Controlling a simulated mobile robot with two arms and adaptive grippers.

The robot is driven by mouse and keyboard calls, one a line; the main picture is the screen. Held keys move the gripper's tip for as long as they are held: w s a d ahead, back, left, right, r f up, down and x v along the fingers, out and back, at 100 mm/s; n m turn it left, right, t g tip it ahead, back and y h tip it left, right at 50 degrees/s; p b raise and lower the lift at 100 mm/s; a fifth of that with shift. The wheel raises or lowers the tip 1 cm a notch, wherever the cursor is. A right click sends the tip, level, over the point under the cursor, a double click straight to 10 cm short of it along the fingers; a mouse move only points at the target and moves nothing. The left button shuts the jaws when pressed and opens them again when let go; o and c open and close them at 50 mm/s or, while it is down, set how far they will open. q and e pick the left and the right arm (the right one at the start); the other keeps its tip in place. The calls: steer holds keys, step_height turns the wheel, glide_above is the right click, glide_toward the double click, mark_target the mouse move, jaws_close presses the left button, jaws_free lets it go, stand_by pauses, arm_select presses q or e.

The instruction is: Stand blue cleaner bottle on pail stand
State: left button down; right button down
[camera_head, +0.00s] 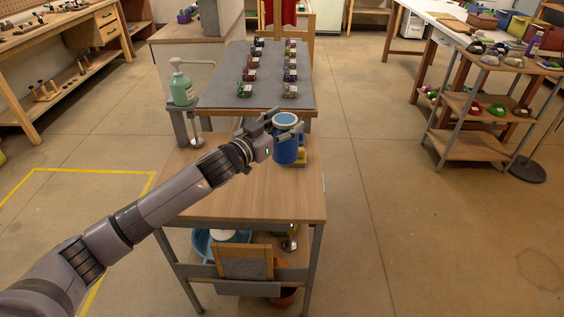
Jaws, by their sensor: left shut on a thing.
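A blue cylindrical container (285,151) with a pale blue top is at the right end of the wooden table, in the head view. I cannot tell for sure that it is the cleaner bottle. My left gripper (284,127) reaches in from the left and is shut on the container near its top. The container looks upright; whether its base touches the table is unclear. I cannot pick out a pail stand with certainty. My right gripper is not in view.
The wooden table top (230,190) is mostly bare. A blue basin (203,243) sits on the lower shelf. A shelved cart (466,146) stands right; floor between is clear.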

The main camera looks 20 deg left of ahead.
mark_target(285, 150)
arm_select(q)
steer(key=f, duration=0.8)
steer(key=shift+w+d, duration=0.2)
steer(key=shift+w, duration=0.15)
steer(key=shift+s+a+f+b, duration=0.1)
steer(key=shift+f+b, duration=0.2)
steer(key=shift+f, duration=2.3)
steer(key=shift+f+b, duration=0.1)
steer(key=shift+b, duration=0.2)
steer(key=c, duration=0.6)
jaws_free()
steer(key=shift+f, duration=0.15)
steer(key=v, duration=1.2)
